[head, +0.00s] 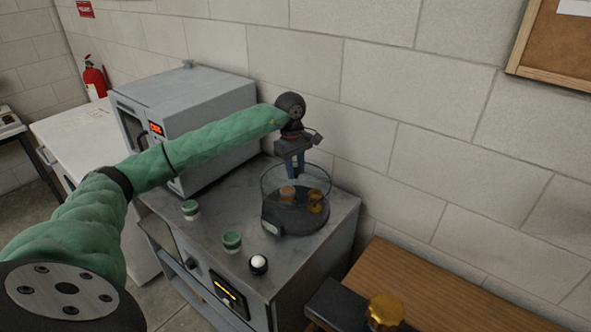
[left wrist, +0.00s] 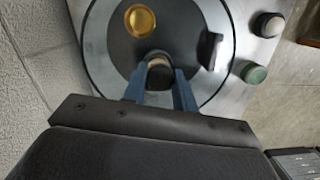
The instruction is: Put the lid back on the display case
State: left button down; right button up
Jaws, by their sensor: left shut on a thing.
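The display case has a round dark base (head: 300,226) on the grey cabinet top, with a small pale label at its front. Brown and gold pieces (head: 315,200) show inside. The clear round glass lid (head: 268,184) is over the base; I cannot tell whether a small gap remains between them. My left gripper (head: 293,174) is above the middle of the glass. In the left wrist view its blue fingers are shut on the lid's small dark knob (left wrist: 159,72), near the centre of the glass circle. My right gripper is out of view.
A grey oven-like box (head: 205,105) stands behind left of the case. Two green-topped jars (head: 232,241) and a dark holder with a white ball (head: 258,263) are near the cabinet's front. A gold-topped object (head: 385,310) is at lower right. The wall is close behind.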

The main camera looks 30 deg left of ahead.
pick_arm(q)
jog(key=b, duration=0.2)
jog(key=shift+f+b, duration=0.15)
jog(key=shift+b, duration=0.25)
dwell(2.9)
dwell(0.4)
jog(key=c, duration=0.6)
grip_release()
jog(key=shift+o, duration=0.2)
jog(key=shift+r+p, duration=0.65)
jog(key=shift+r, duration=2.85)
grip_shut()
